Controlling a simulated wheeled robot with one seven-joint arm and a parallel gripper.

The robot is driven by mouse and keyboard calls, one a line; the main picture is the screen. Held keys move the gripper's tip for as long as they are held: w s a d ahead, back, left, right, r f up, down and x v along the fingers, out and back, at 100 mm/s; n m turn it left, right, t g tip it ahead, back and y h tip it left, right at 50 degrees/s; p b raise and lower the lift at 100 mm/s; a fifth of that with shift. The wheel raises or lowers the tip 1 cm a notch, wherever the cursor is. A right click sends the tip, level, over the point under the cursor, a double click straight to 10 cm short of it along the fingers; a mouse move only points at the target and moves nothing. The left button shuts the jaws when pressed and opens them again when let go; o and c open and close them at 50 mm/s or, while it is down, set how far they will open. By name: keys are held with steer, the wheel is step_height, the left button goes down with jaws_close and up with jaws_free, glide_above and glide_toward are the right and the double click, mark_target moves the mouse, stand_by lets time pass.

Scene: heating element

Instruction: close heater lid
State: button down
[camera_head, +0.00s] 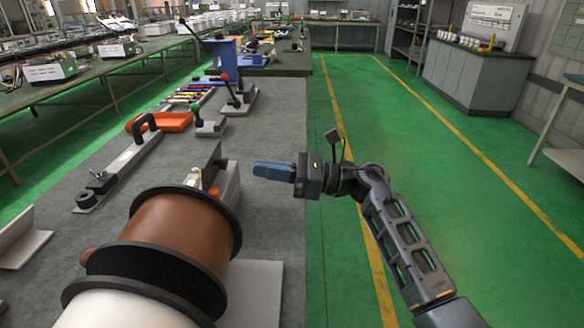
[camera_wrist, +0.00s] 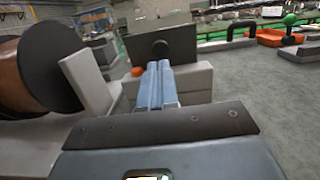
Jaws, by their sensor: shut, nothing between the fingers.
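The heater (camera_head: 228,186) is a small light grey box on the grey workbench, partly hidden behind the brown roller in the head view. A dark flat plate, which looks like its lid (camera_head: 212,164), stands upright on it. In the wrist view the dark lid (camera_wrist: 170,44) with a round black knob rises behind the grey heater body (camera_wrist: 196,78). My gripper (camera_head: 256,169) is just right of the heater, its blue fingers pressed together and empty. In the wrist view the fingertips (camera_wrist: 159,64) overlap the heater body and point toward the lid; contact cannot be told.
A large brown roller (camera_head: 176,232) with black flanges fills the near bench. A handled grey bar (camera_head: 120,170), an orange tray (camera_head: 172,122) and lever clamps (camera_head: 236,98) lie beyond. The green floor aisle (camera_head: 460,200) right of the bench is clear.

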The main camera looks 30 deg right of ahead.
mark_target(227, 164)
steer(key=shift+p+x, duration=0.45)
steer(key=shift+x, duration=2.05)
